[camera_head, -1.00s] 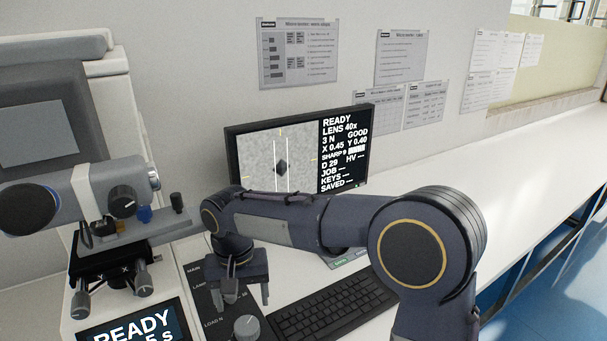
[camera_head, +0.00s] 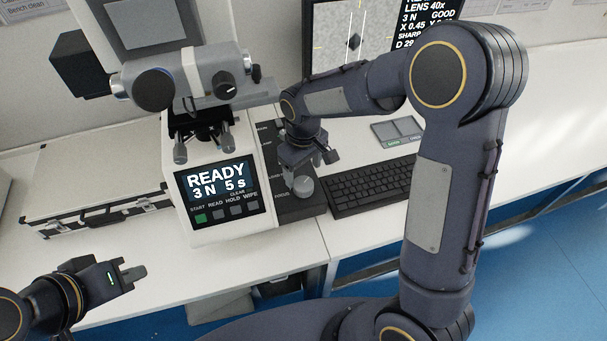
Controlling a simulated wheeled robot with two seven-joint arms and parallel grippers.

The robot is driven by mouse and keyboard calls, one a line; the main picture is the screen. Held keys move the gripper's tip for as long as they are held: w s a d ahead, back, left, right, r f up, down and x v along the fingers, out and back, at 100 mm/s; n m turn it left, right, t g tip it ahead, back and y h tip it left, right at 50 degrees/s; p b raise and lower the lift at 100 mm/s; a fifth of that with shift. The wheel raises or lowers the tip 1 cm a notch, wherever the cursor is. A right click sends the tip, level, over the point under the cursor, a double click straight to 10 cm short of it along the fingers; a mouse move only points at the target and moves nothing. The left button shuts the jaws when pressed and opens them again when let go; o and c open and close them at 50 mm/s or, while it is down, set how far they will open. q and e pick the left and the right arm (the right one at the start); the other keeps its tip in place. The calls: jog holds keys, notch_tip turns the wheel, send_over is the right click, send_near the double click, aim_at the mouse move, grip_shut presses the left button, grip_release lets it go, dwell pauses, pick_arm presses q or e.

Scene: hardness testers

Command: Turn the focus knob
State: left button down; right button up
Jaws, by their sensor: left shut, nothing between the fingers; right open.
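A grey round knob (camera_head: 303,187) stands on the dark control panel (camera_head: 292,211) beside the tester, close to a small label that seems to read FOCUS. My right gripper (camera_head: 306,168) points down over the panel, just behind and above this knob. Its fingers are open, and I cannot tell whether they touch any knob. The panel under the gripper is partly hidden by it. My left gripper (camera_head: 134,276) is shut and empty, low at the left in front of the bench. The tester screen (camera_head: 217,182) reads READY, 3 N, 5 s.
The tester's turret and stage (camera_head: 190,80) stand behind the screen. A monitor (camera_head: 352,35) is at the back, partly behind my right arm. A keyboard (camera_head: 370,186) lies right of the panel. A silver case (camera_head: 95,175) lies at the left. The front left bench is clear.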

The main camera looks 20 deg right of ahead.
aim_at(303, 184)
notch_tip(303, 184, down, 5)
jog(key=shift+f+p, duration=0.2)
jog(key=shift+p, duration=0.1)
jog(key=c, duration=1)
jog(key=shift+f+m+b, duration=0.15)
jog(key=shift+m+b, duration=0.65)
jog(key=shift+m, duration=0.3)
jog(key=shift+r, duration=0.2)
jog(key=o, duration=1)
